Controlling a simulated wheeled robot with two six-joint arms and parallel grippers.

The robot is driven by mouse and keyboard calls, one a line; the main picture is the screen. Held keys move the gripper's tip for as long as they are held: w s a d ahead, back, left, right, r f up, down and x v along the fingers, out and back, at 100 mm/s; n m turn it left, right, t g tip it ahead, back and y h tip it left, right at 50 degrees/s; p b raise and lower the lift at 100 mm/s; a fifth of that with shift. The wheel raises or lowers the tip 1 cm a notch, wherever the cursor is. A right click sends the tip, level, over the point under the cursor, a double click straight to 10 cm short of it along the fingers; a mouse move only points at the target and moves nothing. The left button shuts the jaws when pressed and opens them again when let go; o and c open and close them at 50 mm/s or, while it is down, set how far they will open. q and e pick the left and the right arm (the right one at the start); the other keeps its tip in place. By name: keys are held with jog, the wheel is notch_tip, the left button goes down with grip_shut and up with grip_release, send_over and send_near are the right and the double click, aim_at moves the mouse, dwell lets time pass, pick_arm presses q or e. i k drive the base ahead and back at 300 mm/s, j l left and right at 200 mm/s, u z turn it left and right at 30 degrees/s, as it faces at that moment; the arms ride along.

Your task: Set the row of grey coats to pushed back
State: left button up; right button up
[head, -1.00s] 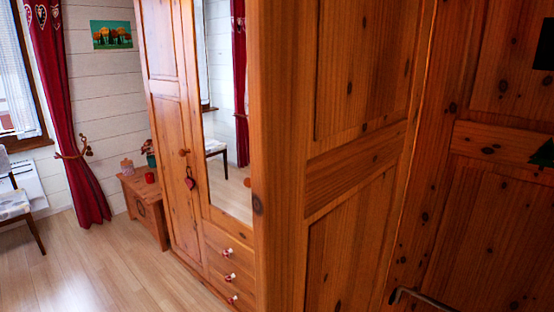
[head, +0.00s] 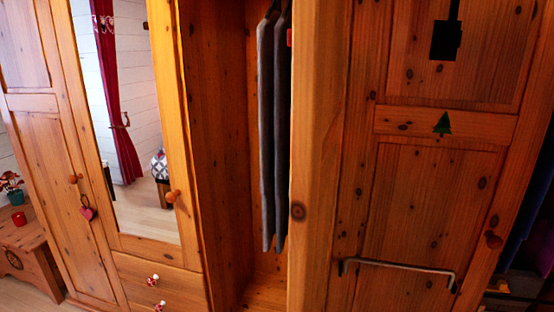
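The row of grey coats (head: 267,130) hangs inside an open section of the wooden wardrobe, in the middle of the head view. Two narrow grey edges show, one lighter and one darker, hanging straight down. The rest of the row is hidden behind a wooden upright (head: 305,150) on its right. Neither of my grippers shows in the head view.
A panelled wooden door (head: 430,190) with a metal bar handle (head: 400,268) fills the right. Dark hanging clothes (head: 528,215) show at the far right edge. A mirror door (head: 135,130) and drawers (head: 158,285) stand left of the open section.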

aim_at(275, 43)
jog(key=i+j+z, duration=0.1)
jog(key=j, duration=0.2)
jog(key=i+j+z, duration=0.1)
jog(key=j, duration=0.25)
jog(key=i+j+z, duration=0.1)
jog(key=j, duration=0.25)
jog(key=i+j+z, duration=0.1)
jog(key=j, duration=0.25)
jog(key=i+j+z, duration=0.1)
jog(key=j, duration=0.3)
jog(key=i, duration=0.1)
